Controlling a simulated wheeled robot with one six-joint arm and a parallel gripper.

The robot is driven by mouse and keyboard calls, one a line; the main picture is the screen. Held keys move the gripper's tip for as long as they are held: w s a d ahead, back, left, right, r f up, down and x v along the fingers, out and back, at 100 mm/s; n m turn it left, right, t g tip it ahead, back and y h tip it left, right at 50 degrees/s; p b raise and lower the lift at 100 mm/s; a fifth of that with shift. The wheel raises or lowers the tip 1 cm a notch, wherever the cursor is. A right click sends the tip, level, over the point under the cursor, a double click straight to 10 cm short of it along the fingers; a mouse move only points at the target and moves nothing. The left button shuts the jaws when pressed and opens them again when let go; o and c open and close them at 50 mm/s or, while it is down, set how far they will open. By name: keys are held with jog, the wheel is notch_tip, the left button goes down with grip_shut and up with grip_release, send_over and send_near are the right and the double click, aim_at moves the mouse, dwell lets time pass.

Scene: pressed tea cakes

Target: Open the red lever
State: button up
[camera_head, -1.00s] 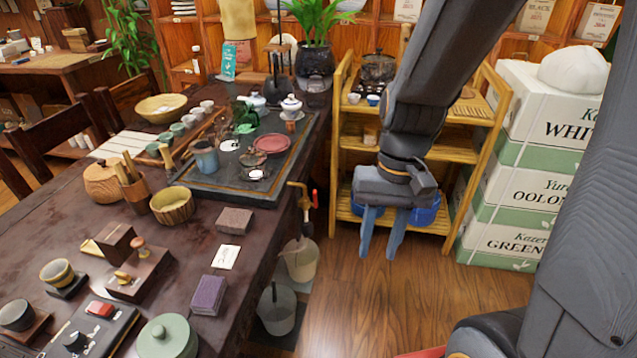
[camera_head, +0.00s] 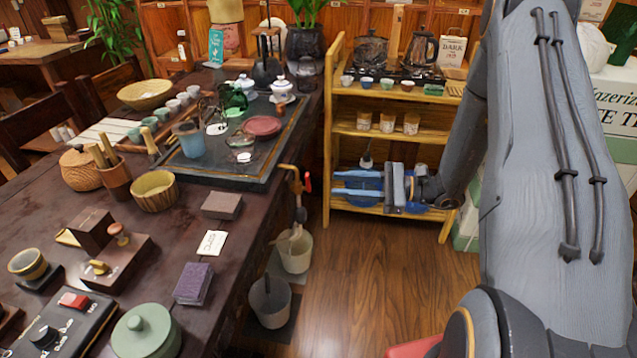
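The red lever (camera_head: 308,183) is small and stands upright on a brass tap (camera_head: 296,190) at the right edge of the dark table. My gripper (camera_head: 334,183) is to the right of the lever, with its two blue fingers pointing left towards it. The fingers are parted, one above the other in the picture, with nothing held between them. A small gap shows between the fingertips and the lever; the distance in depth is hard to judge.
Two buckets, one pale (camera_head: 295,252) and one grey (camera_head: 270,303), stand below the tap. A wooden shelf (camera_head: 335,95) with kettles and cups stands behind my gripper. The dark table (camera_head: 240,243) is crowded with tea ware.

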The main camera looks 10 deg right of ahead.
aim_at(308, 183)
jog(key=w+a+t, duration=0.1)
jog(key=w+a, duration=0.2)
jog(key=a, duration=0.3)
jog(key=shift+w+a+f+m+p, duration=0.2)
jog(key=shift+w+m+p, duration=0.1)
jog(key=shift+w+p, duration=0.1)
jog(key=shift+c, duration=0.4)
grip_shut()
